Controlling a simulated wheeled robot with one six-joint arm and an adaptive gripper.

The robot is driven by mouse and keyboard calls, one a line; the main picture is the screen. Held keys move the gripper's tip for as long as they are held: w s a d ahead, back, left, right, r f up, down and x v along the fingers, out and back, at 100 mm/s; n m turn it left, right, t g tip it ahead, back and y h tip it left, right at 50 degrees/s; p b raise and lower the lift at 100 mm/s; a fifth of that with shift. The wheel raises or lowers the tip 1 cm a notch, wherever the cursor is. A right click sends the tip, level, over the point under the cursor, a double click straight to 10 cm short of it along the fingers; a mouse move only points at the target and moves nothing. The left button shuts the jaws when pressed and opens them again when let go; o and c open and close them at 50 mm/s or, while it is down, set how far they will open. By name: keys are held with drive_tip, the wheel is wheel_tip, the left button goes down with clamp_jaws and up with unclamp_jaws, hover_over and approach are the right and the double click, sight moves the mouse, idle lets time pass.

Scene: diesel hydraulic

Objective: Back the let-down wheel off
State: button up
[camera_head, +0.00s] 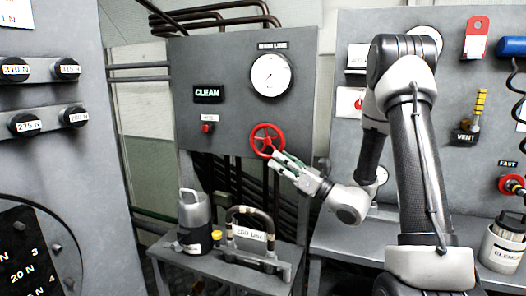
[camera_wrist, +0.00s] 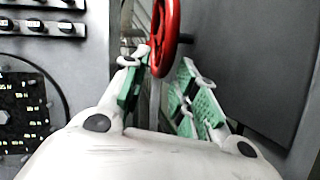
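A red handwheel (camera_head: 266,140) is mounted on the grey gauge panel, below the round dial; I take it as the let-down wheel, though no label on it is readable. My gripper (camera_head: 277,157) is at the wheel's lower right rim. In the wrist view the red wheel (camera_wrist: 172,25) is seen nearly edge-on, its lower rim reaching between the fingertips. The green-padded fingers of my gripper (camera_wrist: 162,68) are spread, with gaps visible on both sides of the rim. Any light contact at the fingertips cannot be told.
The panel carries a dial (camera_head: 271,75), a lit CLEAN sign (camera_head: 208,94) and a small red knob (camera_head: 207,127). Below stands a bench (camera_head: 215,268) with a grey canister (camera_head: 194,215) and a hose loop (camera_head: 250,212). Another red wheel (camera_head: 511,184) is at far right.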

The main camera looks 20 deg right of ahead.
sight(263, 149)
drive_tip(key=x, duration=0.7)
clamp_jaws()
